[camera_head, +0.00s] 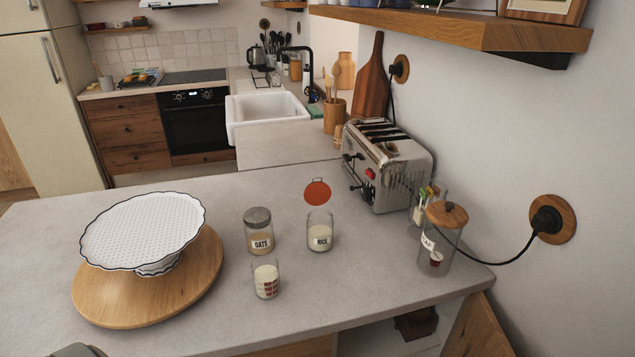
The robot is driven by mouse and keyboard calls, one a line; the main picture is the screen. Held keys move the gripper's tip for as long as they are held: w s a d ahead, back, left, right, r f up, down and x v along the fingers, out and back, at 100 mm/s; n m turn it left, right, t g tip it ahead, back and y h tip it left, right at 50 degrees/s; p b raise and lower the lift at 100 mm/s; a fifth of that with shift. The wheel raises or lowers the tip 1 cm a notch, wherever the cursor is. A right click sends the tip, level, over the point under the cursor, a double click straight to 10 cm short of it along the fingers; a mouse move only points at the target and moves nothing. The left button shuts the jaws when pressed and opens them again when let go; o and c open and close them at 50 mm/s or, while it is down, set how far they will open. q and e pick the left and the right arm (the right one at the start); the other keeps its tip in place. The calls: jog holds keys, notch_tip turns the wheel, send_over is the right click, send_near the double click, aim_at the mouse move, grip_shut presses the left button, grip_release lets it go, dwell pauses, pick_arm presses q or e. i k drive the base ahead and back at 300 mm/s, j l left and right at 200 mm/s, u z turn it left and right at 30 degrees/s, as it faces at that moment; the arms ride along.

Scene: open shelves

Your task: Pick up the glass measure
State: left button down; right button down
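The glass measure (266,280) is a small clear glass with red markings on its side and pale contents. It stands upright on the grey counter (330,285), in front of the jars labelled OATS (259,235) and RICE (320,233). Nothing is touching it from above. No gripper fingers show in the head view. Only a dark grey rounded piece, which seems to be part of my own arm, shows at the bottom left edge.
A white cake stand (142,230) on a round wooden board (170,293) stands to the left. A toaster (388,166) and a wooden-lidded jar (441,240) stand to the right. A red round lid (317,192) shows above the RICE jar. The counter in front of the measure is clear.

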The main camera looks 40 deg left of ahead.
aim_at(265, 272)
jog(key=u, duration=1.45)
